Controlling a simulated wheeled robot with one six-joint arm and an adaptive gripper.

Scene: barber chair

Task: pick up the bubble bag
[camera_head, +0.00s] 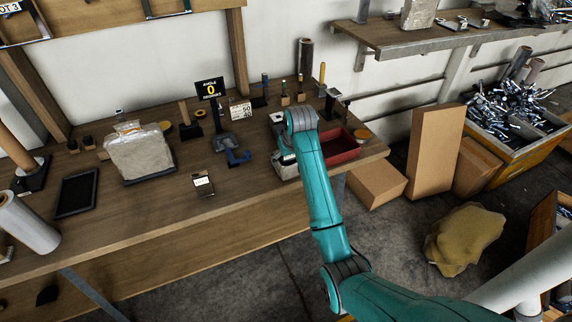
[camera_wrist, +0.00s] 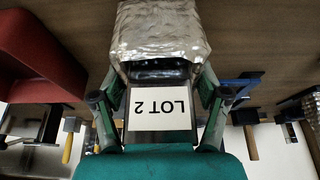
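In the wrist view, a silvery wrapped bag (camera_wrist: 160,30) lies just beyond my fingertips, with a dark strip below it and a white LOT 2 label (camera_wrist: 160,115) nearer. I cannot tell whether this is the bubble bag. My gripper (camera_wrist: 162,85) has its fingers spread on either side of this item; contact is not clear. In the head view, my gripper (camera_head: 284,162) is low over the workbench, left of the red bin, largely hidden by my arm. A similar crinkled greyish bag (camera_head: 140,152) stands on the left of the workbench.
The red bin (camera_head: 342,148) is close to my gripper; it also shows in the wrist view (camera_wrist: 35,50). A blue clamp-like tool (camera_head: 236,157), a small device (camera_head: 203,184) and several hand tools are on the workbench (camera_head: 150,225). Cardboard boxes (camera_head: 433,150) stand right of it.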

